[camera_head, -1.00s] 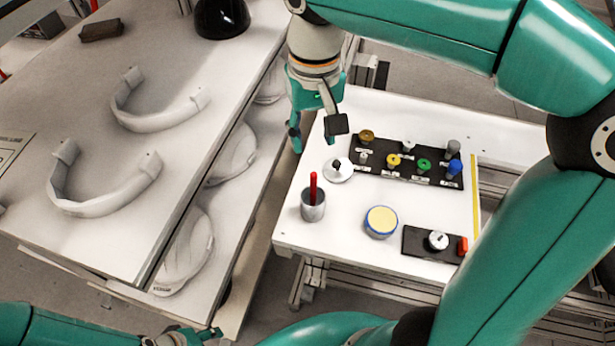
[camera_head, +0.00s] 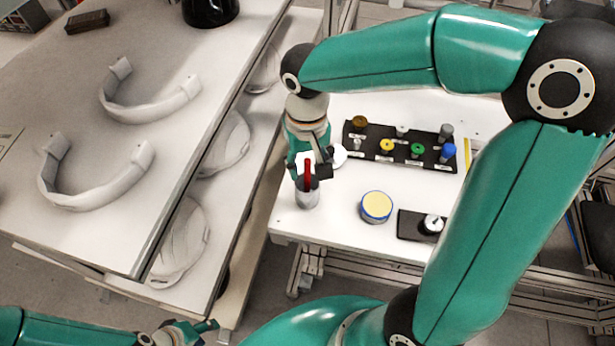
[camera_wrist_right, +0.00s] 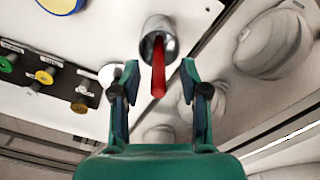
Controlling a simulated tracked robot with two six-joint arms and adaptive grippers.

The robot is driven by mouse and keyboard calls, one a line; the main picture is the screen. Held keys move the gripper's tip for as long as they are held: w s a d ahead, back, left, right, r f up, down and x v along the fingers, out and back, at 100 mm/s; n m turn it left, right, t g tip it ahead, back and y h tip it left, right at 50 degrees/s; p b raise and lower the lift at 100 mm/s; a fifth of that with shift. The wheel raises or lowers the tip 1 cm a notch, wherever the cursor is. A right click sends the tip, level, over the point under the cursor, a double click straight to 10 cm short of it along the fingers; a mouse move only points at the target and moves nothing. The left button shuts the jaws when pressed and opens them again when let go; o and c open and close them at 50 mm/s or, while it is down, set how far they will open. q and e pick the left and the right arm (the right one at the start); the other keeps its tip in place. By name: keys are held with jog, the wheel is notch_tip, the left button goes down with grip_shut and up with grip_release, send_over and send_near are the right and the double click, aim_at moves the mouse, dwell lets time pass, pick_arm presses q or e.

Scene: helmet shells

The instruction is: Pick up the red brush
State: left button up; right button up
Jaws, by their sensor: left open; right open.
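The red brush (camera_head: 307,172) stands upright in a small metal cup (camera_head: 307,197) on the white table, with only its red handle showing. My right gripper (camera_head: 310,178) is at the cup, its fingers around the red handle. In the right wrist view, the open fingers of the right gripper (camera_wrist_right: 158,88) stand on either side of the red brush (camera_wrist_right: 158,72), with a gap to each finger. The metal cup (camera_wrist_right: 158,28) is beyond the fingertips. My left gripper (camera_head: 190,330) is open at the bottom left of the head view, far from the brush.
A round yellow-topped tin (camera_head: 376,207) and a black block with a knob (camera_head: 422,225) stand right of the cup. A black rack (camera_head: 400,146) with coloured knobs lies behind. White helmet shells (camera_head: 182,240) sit on a lower shelf at left, beside a grey table (camera_head: 90,235) with curved white parts.

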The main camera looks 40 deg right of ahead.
aim_at(307, 173)
notch_tip(307, 173, down, 3)
jog(key=shift+w+d+f, duration=0.1)
jog(key=shift+c, duration=0.2)
grip_shut()
notch_tip(307, 173, up, 20)
jog(key=p, duration=0.1)
dwell(0.7)
